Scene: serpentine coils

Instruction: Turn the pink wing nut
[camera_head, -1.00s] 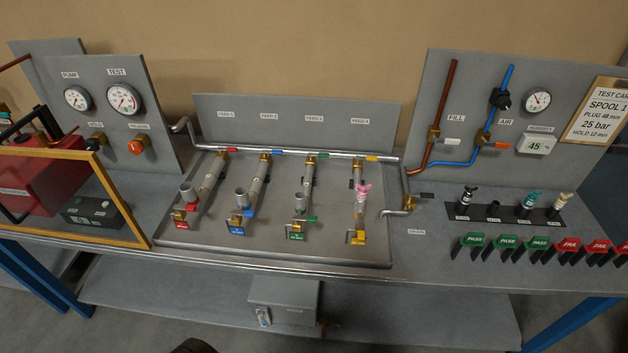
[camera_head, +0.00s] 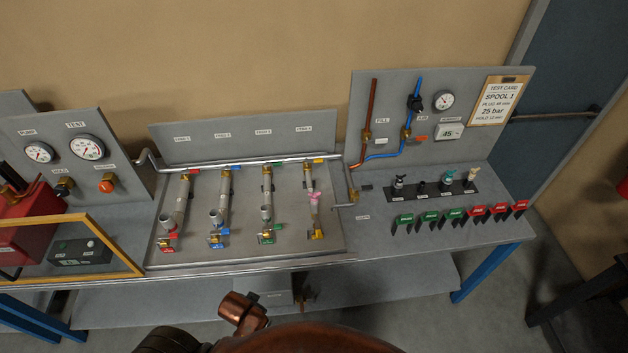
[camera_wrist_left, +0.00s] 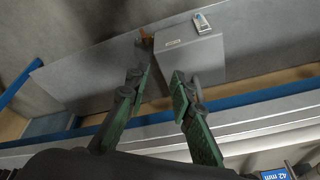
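The pink wing nut (camera_head: 314,198) sits on the rightmost of the coil pipes on the bench panel (camera_head: 330,245), above a yellow valve (camera_head: 316,234). It is small, so its exact turn is hard to read. My left gripper (camera_wrist_left: 157,78) shows only in its wrist view. Its two green-padded fingers are apart with nothing between them, and a grey box (camera_wrist_left: 190,60) under the bench lies beyond them. The wing nut is not in that wrist view. My right gripper is not in view.
Gauges (camera_head: 87,147) and a yellow frame (camera_head: 138,262) stand at the left. The upright board with the red-brown pipe (camera_head: 369,110) and blue pipe (camera_head: 412,120) rises at the right. A plug rack (camera_head: 435,190) and several green and red tags lie before it. A door is at the far right.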

